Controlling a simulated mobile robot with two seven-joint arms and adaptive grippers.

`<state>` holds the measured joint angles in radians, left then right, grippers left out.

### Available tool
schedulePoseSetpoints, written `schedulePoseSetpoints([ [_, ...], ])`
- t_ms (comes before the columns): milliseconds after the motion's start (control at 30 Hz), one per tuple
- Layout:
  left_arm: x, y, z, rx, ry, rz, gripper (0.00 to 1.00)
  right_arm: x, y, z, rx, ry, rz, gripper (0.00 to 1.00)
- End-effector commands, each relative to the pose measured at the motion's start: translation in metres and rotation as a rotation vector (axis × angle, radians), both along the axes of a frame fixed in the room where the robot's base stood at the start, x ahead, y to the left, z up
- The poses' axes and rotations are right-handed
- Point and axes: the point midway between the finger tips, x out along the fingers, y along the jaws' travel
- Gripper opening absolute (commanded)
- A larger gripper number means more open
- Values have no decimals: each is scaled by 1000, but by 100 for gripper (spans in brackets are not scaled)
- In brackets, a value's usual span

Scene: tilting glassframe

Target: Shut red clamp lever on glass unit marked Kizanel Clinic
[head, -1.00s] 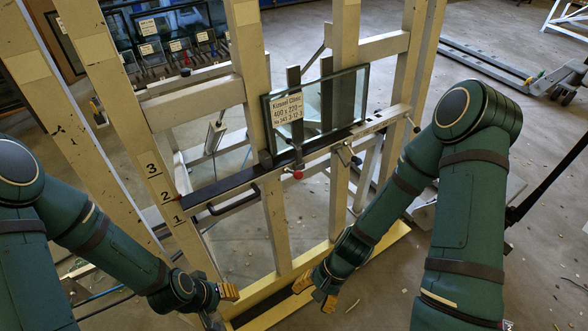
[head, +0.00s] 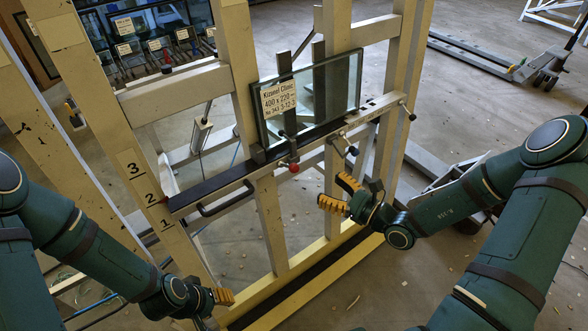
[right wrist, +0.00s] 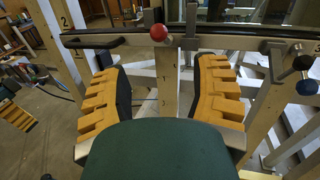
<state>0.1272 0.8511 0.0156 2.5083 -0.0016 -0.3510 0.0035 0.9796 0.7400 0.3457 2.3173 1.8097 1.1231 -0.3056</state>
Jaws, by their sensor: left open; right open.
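The glass unit (head: 335,88) stands upright on the frame's ledge, with a white label (head: 278,98) reading Kizanel Clinic, 400 x 220. The red ball knob (head: 294,168) of the clamp lever sits below the ledge, under the label. It also shows in the right wrist view (right wrist: 158,32), beyond and above the jaws. My right gripper (head: 339,192) is open and empty, below and to the right of the red knob, apart from it. In the right wrist view its orange-padded fingers (right wrist: 160,90) are spread. My left gripper (head: 222,306) is low at the frame's left foot, away from the glass.
A black handle (head: 228,199) sticks out left of the red knob. A dark ball knob (head: 352,151) sits to its right, near my right gripper. More glass units (head: 165,30) stand behind. A pallet jack (head: 545,65) is at upper right.

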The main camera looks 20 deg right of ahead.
Motion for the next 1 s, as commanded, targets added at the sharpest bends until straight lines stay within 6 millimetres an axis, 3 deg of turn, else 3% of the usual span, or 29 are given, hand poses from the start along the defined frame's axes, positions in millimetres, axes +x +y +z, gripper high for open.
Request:
schedulePoseSetpoints([
  [533,3,1,-17,2,-9,2,47,81,59,-1,0,-1,5,61],
  [733,4,1,-19,2,-9,3,47,95,69,-1,0,0,5,61],
  [1000,4,1,-19,2,-9,3,47,98,70,0,-1,1,4,61],
])
